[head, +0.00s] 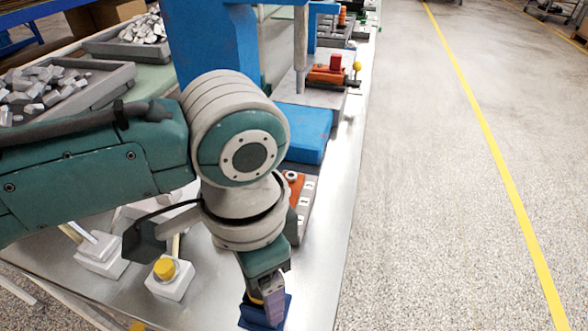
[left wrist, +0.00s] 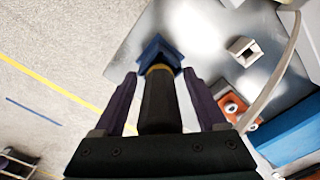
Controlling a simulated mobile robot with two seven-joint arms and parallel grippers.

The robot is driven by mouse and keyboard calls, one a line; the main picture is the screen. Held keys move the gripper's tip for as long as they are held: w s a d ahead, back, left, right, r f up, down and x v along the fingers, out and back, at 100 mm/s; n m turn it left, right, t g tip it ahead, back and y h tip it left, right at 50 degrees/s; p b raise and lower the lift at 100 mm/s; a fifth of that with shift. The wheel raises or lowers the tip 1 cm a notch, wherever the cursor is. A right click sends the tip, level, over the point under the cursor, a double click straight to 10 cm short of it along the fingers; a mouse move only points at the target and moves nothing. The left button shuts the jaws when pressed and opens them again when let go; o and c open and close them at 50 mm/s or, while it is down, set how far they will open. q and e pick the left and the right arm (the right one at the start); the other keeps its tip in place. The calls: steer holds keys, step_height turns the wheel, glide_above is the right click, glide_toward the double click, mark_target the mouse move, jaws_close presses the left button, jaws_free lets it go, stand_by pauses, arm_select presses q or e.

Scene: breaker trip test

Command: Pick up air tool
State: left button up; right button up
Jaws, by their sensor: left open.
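The air tool (left wrist: 158,105) is a dark cylinder with a yellow-orange band near its far end. In the left wrist view it points into a blue holder (left wrist: 158,50). My left gripper (left wrist: 160,76) is open, with one purple finger on each side of the tool; I cannot tell whether either finger touches it. In the head view my left gripper (head: 268,295) reaches down at the blue holder (head: 280,318) near the bench's front, and hides most of the tool. My right gripper is not in view.
White blocks, one with a yellow cap (head: 165,269), stand left of the gripper. An orange-and-grey unit (head: 303,195) and a blue block (head: 305,130) lie behind. Grey trays of metal parts (head: 65,85) are at the back left. The bench's right strip (head: 335,225) is clear.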

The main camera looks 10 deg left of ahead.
arm_select(q)
steer(key=shift+r, duration=0.1)
jaws_close()
stand_by(0.5)
